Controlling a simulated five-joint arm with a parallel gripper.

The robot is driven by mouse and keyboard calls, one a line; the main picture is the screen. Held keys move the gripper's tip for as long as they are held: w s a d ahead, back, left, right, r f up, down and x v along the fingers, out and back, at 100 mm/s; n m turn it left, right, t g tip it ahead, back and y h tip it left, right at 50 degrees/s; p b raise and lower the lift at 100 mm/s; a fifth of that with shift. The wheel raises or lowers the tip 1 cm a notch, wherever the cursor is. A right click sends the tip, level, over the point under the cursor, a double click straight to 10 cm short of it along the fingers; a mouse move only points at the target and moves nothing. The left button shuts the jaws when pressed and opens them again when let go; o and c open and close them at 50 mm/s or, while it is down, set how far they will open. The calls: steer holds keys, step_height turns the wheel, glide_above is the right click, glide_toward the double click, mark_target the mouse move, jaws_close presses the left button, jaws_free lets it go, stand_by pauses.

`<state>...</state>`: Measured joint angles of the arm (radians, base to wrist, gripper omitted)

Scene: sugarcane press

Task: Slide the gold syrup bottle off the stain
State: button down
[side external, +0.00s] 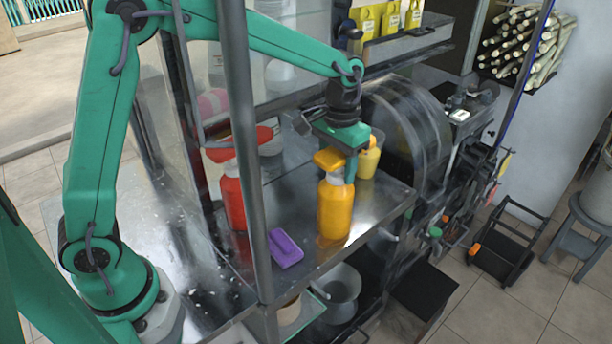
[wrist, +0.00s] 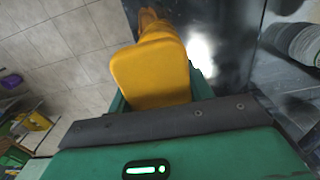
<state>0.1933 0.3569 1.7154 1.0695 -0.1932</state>
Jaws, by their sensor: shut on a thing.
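The gold syrup bottle (side external: 335,210) stands upright on the metal counter, near its front right edge. It has a gold pump top and a pale neck. My gripper (side external: 349,163) reaches down from above and is shut on the bottle at its top. In the wrist view, the bottle's gold top (wrist: 150,74) sits between the green jaws (wrist: 160,92) of my gripper.
A purple sponge (side external: 285,249) lies left of the bottle, and a red bottle (side external: 232,200) stands farther left. A yellow bottle (side external: 369,160) stands close behind. A dark post (side external: 250,150) rises in front. The press (side external: 410,135) stands to the right.

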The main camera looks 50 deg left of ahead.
steer(key=shift+a, duration=0.2)
steer(key=a, duration=1.2)
stand_by(0.7)
steer(key=c, duration=0.5)
jaws_free()
steer(key=shift+r, duration=0.1)
steer(key=shift+r, duration=3.85)
